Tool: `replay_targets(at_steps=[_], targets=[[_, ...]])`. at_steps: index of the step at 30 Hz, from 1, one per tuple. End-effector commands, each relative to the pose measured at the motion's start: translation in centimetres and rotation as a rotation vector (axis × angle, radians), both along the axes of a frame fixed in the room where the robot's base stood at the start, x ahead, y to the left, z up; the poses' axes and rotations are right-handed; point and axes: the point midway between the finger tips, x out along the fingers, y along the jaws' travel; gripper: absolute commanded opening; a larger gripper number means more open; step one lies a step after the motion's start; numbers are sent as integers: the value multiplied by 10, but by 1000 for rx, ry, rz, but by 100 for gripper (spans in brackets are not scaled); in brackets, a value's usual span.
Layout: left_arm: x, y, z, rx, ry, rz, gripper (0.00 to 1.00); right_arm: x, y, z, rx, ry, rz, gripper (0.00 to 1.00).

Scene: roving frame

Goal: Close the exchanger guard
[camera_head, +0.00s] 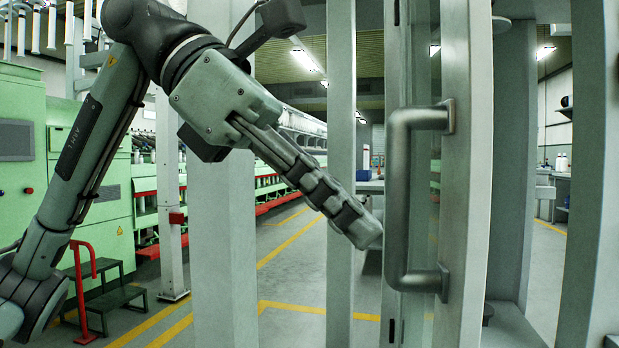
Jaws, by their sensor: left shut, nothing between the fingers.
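The exchanger guard shows as a tall grey framed door (463,180) with a glazed strip, standing upright close in front of me on the right. A grey D-shaped handle (398,200) is fixed to it and stands out to the left. My left gripper (366,234) is shut and empty. Its fingertips point down and right and lie just left of the handle's upright bar in the picture; a small gap shows between them. Whether they are level with the handle in depth I cannot tell. My right gripper is not in view.
Grey posts (341,120) stand left of the door, and another post (592,180) stands at the far right. Green machines (90,150), a dark step stool (105,295) and a red rail (85,285) are further back left. Open floor with yellow lines lies behind.

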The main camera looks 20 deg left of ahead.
Motion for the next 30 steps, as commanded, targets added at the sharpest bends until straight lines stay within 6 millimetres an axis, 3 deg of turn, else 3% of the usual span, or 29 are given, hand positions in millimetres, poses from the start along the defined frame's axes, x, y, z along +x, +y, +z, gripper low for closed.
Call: replay_targets(at_steps=[3, 12, 30], targets=[[1, -19, -18, 1, 1, -3, 0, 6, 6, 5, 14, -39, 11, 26], [6, -55, -16, -2, 1, -1, 0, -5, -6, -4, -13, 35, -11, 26], [7, -62, -17, -1, 0, 9, 0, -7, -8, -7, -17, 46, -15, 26]])
